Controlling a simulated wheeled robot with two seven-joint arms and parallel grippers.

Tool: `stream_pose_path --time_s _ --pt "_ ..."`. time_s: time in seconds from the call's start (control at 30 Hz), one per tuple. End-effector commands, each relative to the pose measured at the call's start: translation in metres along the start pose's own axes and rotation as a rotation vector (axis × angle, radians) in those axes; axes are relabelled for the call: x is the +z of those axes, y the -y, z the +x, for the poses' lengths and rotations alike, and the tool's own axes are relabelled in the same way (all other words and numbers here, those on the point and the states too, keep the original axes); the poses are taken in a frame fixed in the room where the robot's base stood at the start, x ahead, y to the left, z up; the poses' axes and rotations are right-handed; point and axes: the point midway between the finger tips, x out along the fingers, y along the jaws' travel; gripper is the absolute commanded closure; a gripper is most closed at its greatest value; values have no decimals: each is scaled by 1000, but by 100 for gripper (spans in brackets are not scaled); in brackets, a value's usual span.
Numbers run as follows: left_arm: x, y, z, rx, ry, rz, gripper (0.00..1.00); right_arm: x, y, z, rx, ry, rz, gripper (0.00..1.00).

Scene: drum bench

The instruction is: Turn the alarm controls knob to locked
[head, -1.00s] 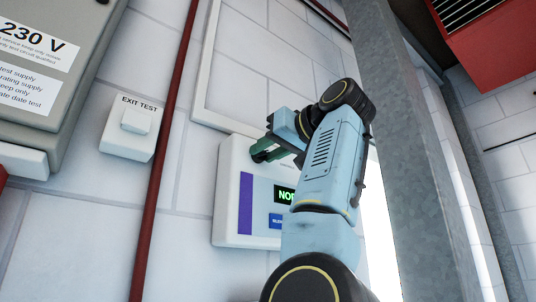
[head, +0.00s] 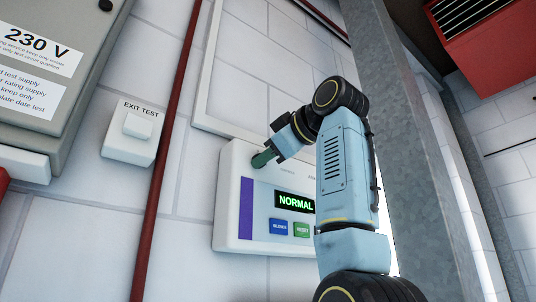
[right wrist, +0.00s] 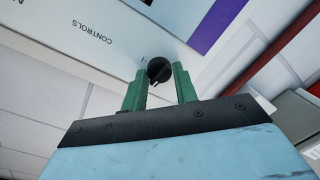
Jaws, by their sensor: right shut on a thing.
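The alarm panel (head: 232,198) is a white wall box with a purple strip, a display reading NORMAL (head: 296,201), a blue button and a green button. Its black round knob (right wrist: 159,69) shows in the right wrist view, near the lettering CONTROLS. My right gripper (right wrist: 158,82) has its two green fingers shut on the knob, one on each side. In the head view my right gripper (head: 262,158) is at the panel's upper left and hides the knob there. The knob's exact setting cannot be read. My left gripper is not in view.
A red vertical pipe (head: 168,130) and a white EXIT TEST box (head: 131,136) are left of the panel. A grey 230 V cabinet (head: 45,60) is at the far left. A grey metal column (head: 408,130) stands right of my arm.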

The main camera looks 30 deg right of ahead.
Motion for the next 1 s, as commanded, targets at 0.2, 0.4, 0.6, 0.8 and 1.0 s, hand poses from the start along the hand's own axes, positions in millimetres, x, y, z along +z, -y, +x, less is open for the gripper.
stream_pose_path --time_s 0.2,0.4,0.6,0.8,1.0 --pt "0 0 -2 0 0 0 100 -2 -2 -2 16 1 -112 94" --pt "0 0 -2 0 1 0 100 -3 -2 -2 18 4 -166 94" --pt "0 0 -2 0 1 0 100 -3 -2 -3 20 5 -182 94" --pt "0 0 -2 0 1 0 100 -3 -2 -3 20 5 -182 94" --pt "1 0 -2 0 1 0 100 -3 -2 -3 20 5 -182 59"
